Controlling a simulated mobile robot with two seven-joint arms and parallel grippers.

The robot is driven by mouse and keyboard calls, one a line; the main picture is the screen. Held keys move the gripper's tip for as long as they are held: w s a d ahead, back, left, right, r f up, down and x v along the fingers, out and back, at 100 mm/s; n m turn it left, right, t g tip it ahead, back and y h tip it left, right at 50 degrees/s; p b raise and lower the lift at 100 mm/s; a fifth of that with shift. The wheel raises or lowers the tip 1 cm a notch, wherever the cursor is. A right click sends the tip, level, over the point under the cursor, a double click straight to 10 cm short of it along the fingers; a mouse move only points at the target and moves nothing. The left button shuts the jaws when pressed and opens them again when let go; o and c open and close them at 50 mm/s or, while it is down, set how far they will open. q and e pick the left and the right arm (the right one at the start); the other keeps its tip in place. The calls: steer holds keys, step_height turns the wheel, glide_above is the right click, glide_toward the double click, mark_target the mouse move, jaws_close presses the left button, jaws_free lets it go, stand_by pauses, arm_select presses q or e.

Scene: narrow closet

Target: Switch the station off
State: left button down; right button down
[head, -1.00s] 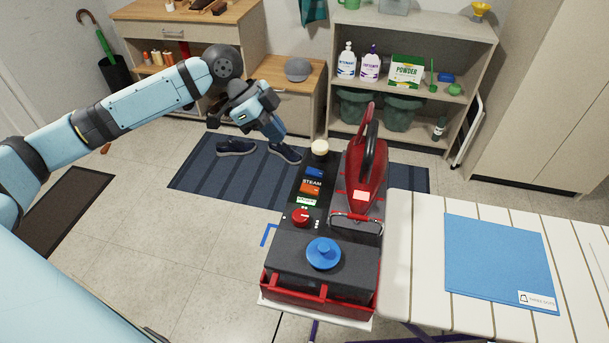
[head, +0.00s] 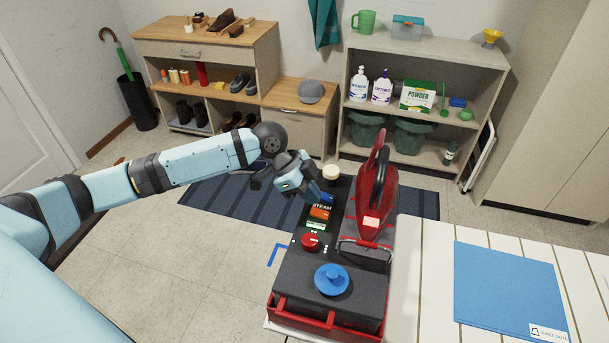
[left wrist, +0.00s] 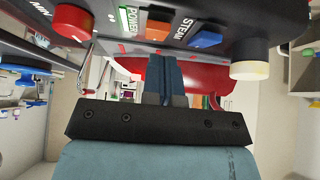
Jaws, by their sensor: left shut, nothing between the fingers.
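The steam station is a black box with a red base (head: 312,322). Its panel has an orange rocker switch (head: 320,212) between the STEAM and POWER lettering, also in the left wrist view (left wrist: 158,29). A blue rocker switch (left wrist: 206,39) lies beyond it. A red knob (head: 311,241) and a cream knob (head: 331,172) sit at the panel's two ends. My left gripper (head: 322,194) is shut and empty, with its fingertips by the blue switch, partly hiding it. In the left wrist view its fingers (left wrist: 165,78) point toward the panel, apparently apart from it. My right gripper is out of view.
A red iron (head: 374,205) stands on the station, right of the panel. A blue cap (head: 332,279) is on the near top. A slatted white board (head: 431,270) with a blue folded cloth (head: 510,287) adjoins on the right. Floor left of the station is open.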

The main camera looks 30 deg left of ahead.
mark_target(312, 208)
arm_select(q)
steer(key=shift+s+a+f, duration=0.1)
steer(key=shift+a+f, duration=0.15)
steer(key=shift+f, duration=0.8)
steer(key=shift+s+a+f+h+b, duration=0.1)
steer(key=shift+a+f+h+b, duration=0.1)
steer(key=shift+f+h+b, duration=0.45)
steer(key=shift+a+f+t+h+b, duration=0.1)
steer(key=shift+f+t+h+b, duration=0.2)
steer(key=shift+h+b, duration=0.1)
steer(key=shift+r+p, duration=0.3)
steer(key=shift+r, duration=0.05)
steer(key=shift+r+p, duration=0.75)
steer(key=shift+r, duration=0.1)
